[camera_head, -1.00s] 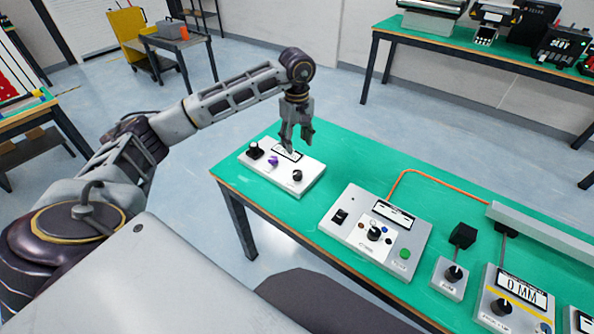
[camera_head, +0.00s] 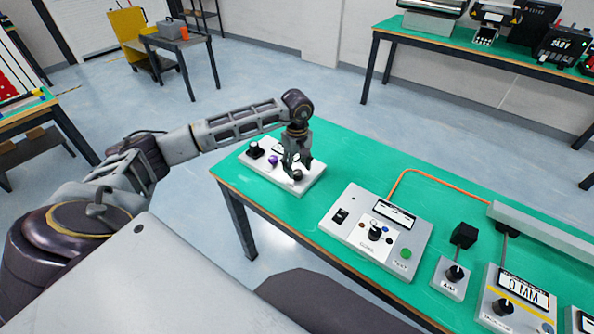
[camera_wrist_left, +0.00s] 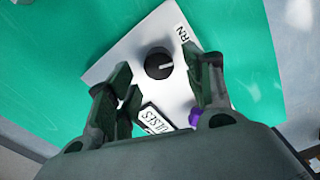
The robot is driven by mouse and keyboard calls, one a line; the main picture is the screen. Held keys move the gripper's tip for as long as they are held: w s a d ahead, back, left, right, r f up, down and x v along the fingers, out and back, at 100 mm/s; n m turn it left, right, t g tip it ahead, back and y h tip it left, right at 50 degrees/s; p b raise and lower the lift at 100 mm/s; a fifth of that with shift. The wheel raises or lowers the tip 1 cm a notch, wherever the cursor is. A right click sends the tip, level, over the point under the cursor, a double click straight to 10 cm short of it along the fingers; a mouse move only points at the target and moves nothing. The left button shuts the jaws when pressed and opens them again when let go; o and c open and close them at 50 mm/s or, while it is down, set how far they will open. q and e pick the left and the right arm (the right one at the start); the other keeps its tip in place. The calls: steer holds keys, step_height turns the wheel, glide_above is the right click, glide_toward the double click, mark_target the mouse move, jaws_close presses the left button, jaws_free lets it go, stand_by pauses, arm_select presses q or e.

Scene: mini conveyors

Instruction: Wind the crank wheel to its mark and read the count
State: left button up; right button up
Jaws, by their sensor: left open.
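A white panel box (camera_head: 282,180) sits at the near left end of the green bench. It carries a round black knob (camera_wrist_left: 158,63) with a white pointer line, beside lettering that ends in "RN". A display labelled "ULSES" (camera_wrist_left: 155,117) is partly hidden by my gripper; its count is not readable. A purple knob (camera_head: 273,160) and another black control (camera_head: 255,150) stand farther left on the panel. My left gripper (camera_head: 297,168) is open, pointing down over the round black knob. In the left wrist view its fingers (camera_wrist_left: 163,70) are on either side of the knob, with no clear contact.
A second panel (camera_head: 345,238) with a dial, display and green button stands to the right on the bench (camera_head: 330,160). An orange cable (camera_head: 440,177) runs behind it to a grey rail. More small units stand farther right. Bench space between the two panels is clear.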

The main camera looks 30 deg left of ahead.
arm_select(q)
step_height(320, 180, down, 2)
steer(key=shift+f, duration=0.25)
arm_select(e)
steer(key=shift+s+a+f, duration=0.1)
steer(key=shift+s+f, duration=0.05)
steer(key=shift+s, duration=0.15)
steer(key=shift+s, duration=0.1)
arm_select(q)
steer(key=shift+c, duration=0.4)
steer(key=c, duration=0.7)
steer(key=shift+c, duration=1.2)
arm_select(e)
steer(key=shift+w, duration=0.7)
